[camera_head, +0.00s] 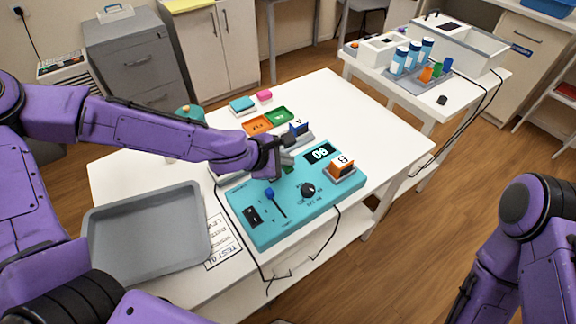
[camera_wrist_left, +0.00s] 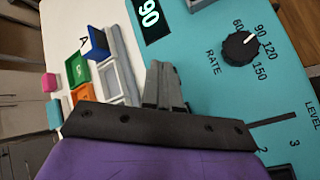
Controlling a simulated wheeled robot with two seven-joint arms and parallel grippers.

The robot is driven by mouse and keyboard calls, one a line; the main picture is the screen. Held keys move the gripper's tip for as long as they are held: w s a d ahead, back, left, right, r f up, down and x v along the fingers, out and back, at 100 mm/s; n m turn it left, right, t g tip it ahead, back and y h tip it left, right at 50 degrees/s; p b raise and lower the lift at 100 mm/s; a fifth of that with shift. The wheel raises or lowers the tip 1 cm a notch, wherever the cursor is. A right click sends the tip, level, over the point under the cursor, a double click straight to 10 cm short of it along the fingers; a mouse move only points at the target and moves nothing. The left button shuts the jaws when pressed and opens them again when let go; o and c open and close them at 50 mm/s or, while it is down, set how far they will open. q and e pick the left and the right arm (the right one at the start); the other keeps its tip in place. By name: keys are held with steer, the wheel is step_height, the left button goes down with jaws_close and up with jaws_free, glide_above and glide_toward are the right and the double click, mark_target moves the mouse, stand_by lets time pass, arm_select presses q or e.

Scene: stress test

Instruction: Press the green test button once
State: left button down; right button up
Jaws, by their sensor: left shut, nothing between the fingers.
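The teal test box (camera_head: 262,222) lies on the white table, with a lit display (camera_head: 320,152), a black rate knob (camera_head: 307,190) and a blue level slider (camera_head: 270,193). A small green patch, likely the green test button (camera_head: 289,170), shows on the panel beside my left fingers, mostly hidden by them. My left gripper (camera_head: 284,160) is shut and empty, over the box's far-left part. In the left wrist view its closed fingers (camera_wrist_left: 163,86) point at the panel, and the button cannot be made out. My right gripper is out of view; only its arm shows.
A grey tray (camera_head: 197,245) lies at the table's left, beside a printed sheet (camera_head: 222,240). A blue block (camera_head: 298,127), orange and green bins (camera_head: 280,116) stand behind. The table's far right is clear.

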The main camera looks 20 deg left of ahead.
mark_target(286, 169)
arm_select(q)
steer(key=shift+f, duration=0.25)
stand_by(0.5)
steer(key=shift+r+p, duration=0.8)
steer(key=shift+r, duration=0.1)
step_height(286, 169, up, 5)
steer(key=p, duration=0.5)
steer(key=shift+r, duration=0.1)
stand_by(0.3)
